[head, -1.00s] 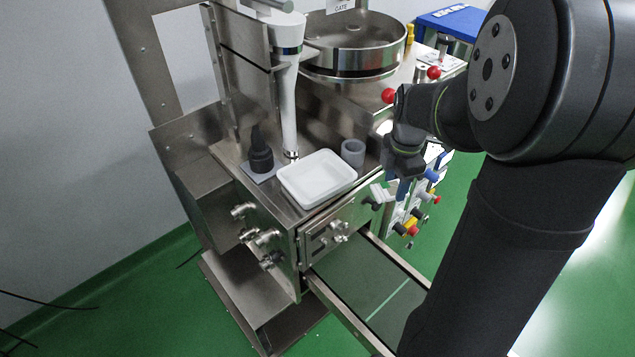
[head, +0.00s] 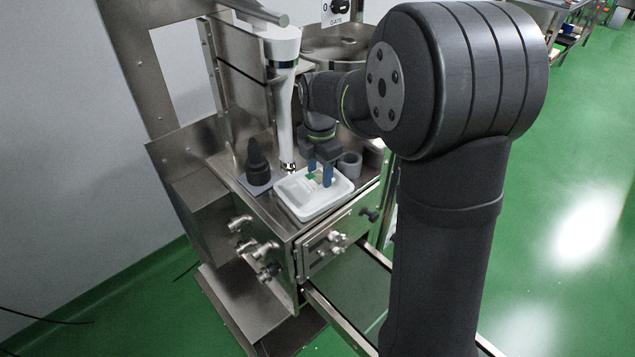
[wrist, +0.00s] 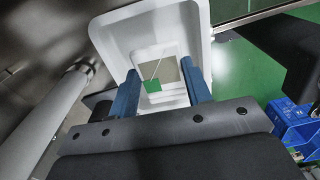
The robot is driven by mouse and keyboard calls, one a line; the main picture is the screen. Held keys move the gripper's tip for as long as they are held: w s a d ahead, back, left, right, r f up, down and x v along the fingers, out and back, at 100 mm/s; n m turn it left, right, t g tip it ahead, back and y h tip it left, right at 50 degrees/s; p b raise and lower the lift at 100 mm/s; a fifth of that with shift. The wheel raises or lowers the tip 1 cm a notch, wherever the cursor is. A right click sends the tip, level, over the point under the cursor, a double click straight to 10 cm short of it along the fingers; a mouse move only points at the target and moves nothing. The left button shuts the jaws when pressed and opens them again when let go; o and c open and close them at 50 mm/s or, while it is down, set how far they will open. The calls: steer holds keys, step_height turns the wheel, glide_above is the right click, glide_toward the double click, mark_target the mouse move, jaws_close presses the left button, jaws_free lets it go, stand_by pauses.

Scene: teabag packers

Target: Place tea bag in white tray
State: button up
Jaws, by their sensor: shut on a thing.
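The white tray (head: 312,203) sits on the steel machine top, and its rim (wrist: 203,22) fills the upper middle of the wrist view. My gripper (head: 320,176) is over the tray, with its blue fingers (wrist: 166,92) pointing down into it. The fingers are shut on the tea bag (wrist: 163,58), a pale bag with a string and a green tag (wrist: 152,86). The green tag also shows between the fingers in the head view (head: 311,176). I cannot tell whether the bag touches the tray floor.
A dark bottle-shaped part (head: 257,165) stands left of the tray, close to a white vertical tube (head: 285,115). A grey cup (head: 349,165) stands to the right. A blue crate (wrist: 296,128) is at the lower right in the wrist view.

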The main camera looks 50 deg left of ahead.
mark_target(318, 176)
steer(key=shift+s+a+f, duration=0.15)
steer(key=shift+a+f, duration=0.05)
steer(key=shift+f, duration=1.95)
steer(key=shift+f, duration=0.15)
steer(key=o, duration=0.9)
steer(key=shift+o, duration=0.2)
step_height(318, 176, up, 12)
steer(key=shift+r, duration=0.15)
